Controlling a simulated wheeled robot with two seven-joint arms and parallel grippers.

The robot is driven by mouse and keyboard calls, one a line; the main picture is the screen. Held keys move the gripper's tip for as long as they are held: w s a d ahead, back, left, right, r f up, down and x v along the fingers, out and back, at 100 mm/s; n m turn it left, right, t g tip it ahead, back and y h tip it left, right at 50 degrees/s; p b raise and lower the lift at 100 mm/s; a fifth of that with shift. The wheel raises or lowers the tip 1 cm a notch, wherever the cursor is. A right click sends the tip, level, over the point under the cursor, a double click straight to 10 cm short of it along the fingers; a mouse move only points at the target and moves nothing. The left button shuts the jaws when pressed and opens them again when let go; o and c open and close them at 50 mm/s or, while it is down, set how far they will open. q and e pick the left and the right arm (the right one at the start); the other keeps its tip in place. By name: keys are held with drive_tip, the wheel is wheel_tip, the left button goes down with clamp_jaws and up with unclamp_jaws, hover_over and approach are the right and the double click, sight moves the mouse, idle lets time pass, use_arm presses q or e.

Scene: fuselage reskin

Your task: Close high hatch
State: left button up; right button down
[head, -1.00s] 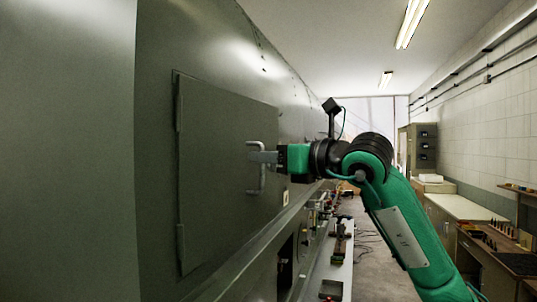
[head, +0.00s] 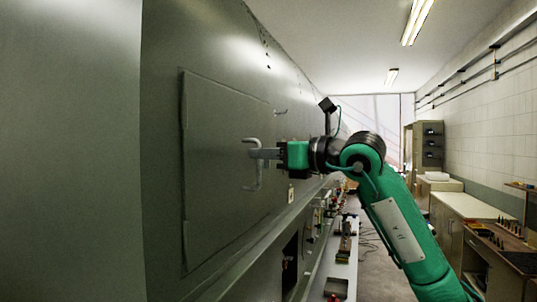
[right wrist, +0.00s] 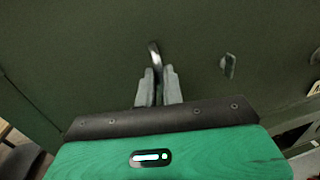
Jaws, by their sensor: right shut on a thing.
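The high hatch (head: 218,130) is a grey-green panel in the fuselage wall, hinged along its left edge. It looks nearly flush with the wall, and I cannot tell if a small gap is left. A pale bar handle (head: 252,182) stands upright near its right edge. My right gripper (head: 258,153) comes from the right and is shut on the handle. In the right wrist view the fingers (right wrist: 158,85) are around the handle (right wrist: 154,52). A small latch (head: 280,111) sits on the wall right of the hatch and also shows in the right wrist view (right wrist: 228,66). My left gripper is not in view.
A low bench (head: 341,258) with tools runs along the wall below right. Worktops and cabinets (head: 463,206) line the right side. The aisle floor between them is partly clear, with cables on it.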

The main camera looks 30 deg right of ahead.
drive_tip(key=c, duration=1.5)
unclamp_jaws()
drive_tip(key=shift+w, duration=0.1)
drive_tip(key=shift+c, duration=0.2)
drive_tip(key=shift+w, duration=0.1)
drive_tip(key=b+v, duration=0.6)
drive_tip(key=v, duration=0.7)
drive_tip(key=shift+s, duration=0.35)
drive_tip(key=shift+d, duration=0.15)
